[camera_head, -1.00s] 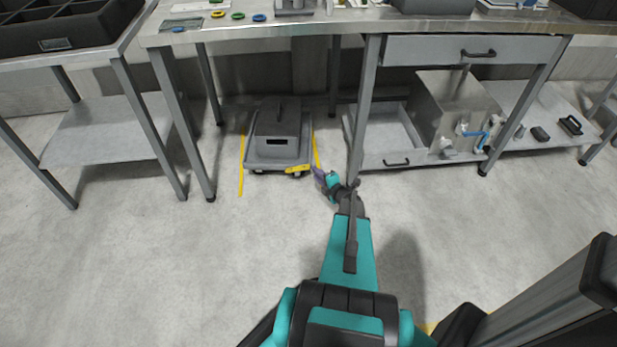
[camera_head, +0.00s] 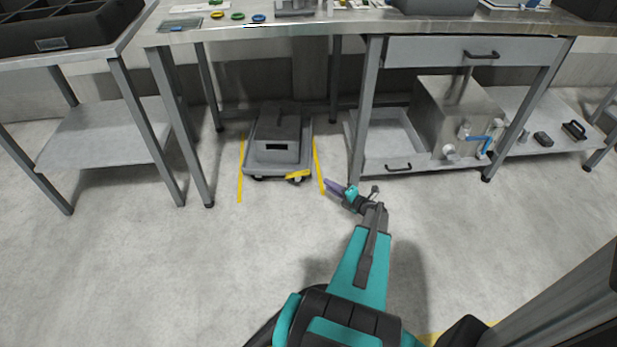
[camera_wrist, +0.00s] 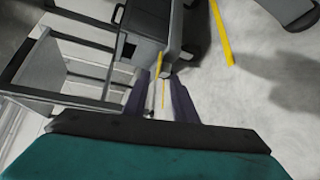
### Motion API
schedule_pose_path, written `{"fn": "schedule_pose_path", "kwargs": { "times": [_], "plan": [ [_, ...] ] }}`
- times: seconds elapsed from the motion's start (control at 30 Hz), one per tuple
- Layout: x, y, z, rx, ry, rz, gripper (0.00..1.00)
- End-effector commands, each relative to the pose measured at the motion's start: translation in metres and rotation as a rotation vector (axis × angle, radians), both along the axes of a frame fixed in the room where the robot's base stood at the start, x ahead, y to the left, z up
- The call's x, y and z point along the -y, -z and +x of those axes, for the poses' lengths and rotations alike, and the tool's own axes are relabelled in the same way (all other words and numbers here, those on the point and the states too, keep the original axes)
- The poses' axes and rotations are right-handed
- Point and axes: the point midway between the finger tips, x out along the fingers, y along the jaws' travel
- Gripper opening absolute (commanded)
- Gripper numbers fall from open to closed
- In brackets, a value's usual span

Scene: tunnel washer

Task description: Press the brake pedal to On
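The brake pedal (camera_head: 298,174) is a small yellow piece at the front right corner of a grey wheeled cart (camera_head: 258,165), low near the floor. I cannot read the pedal's On or Off state.
A grey box (camera_head: 278,135) sits on the cart. Yellow floor lines (camera_head: 240,170) flank it. The cart stands under a metal table (camera_head: 290,30), with table legs on both sides (camera_head: 362,110). The floor in front is clear.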

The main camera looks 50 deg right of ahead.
Motion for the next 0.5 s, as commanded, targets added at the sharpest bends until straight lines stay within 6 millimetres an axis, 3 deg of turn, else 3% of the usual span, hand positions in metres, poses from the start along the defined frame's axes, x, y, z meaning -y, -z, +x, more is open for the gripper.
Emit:
{"fn": "schedule_pose_path", "kwargs": {
  "times": [0.5],
  "plan": [
    [0.006,0.016,0.060,0.001,-0.001,0.000,0.25]
  ]
}}
